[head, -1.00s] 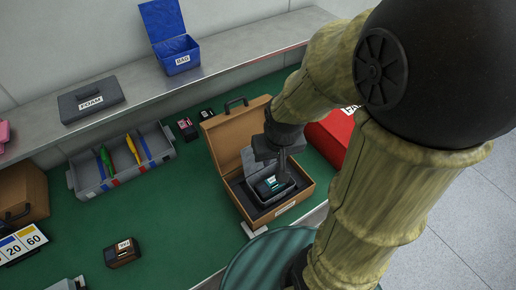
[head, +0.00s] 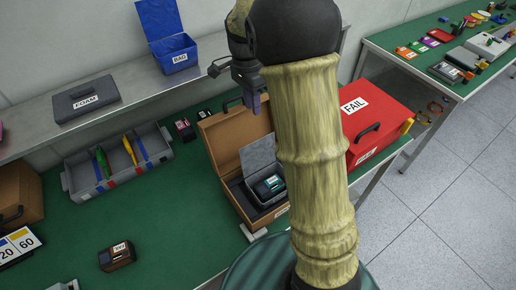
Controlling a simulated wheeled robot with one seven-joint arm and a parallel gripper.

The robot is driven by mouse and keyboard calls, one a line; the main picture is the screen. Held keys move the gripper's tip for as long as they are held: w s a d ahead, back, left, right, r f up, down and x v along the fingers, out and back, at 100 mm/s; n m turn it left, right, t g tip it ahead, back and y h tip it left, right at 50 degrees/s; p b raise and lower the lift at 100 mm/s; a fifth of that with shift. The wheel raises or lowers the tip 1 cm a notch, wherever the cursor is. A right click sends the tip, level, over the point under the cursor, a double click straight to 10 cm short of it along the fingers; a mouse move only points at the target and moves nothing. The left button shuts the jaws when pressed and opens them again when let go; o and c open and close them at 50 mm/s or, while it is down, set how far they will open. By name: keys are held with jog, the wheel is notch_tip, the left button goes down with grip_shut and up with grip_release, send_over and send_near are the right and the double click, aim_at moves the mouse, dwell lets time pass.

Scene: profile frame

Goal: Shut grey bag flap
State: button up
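The grey bag (head: 236,188) sits inside an open brown case (head: 226,140). Its grey flap (head: 258,155) stands up, leaning back toward the case lid, so the bag is open. A dark device with a teal face (head: 270,185) lies in the bag. My gripper (head: 256,104) is raised above the case, in front of its lid's upper edge, apart from the flap and holding nothing that I can make out. Its fingers overlap in this view, so their opening is unclear. My arm hides the case's right side.
A red FAIL case (head: 385,118) stands right of my arm. A grey tray (head: 88,180) with tools lies left, and a small dark box (head: 117,256) in front. A shelf behind holds a blue open box (head: 178,60) and a FOAM case (head: 86,98).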

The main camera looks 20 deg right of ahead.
aim_at(258, 147)
jog(key=f, duration=0.5)
jog(key=s+f+p, duration=0.1)
jog(key=f, duration=0.5)
jog(key=s+d+f+p, duration=0.1)
jog(key=f, duration=0.5)
jog(key=shift+s+f, duration=0.1)
jog(key=shift+s, duration=0.15)
grip_shut()
dwell(1.0)
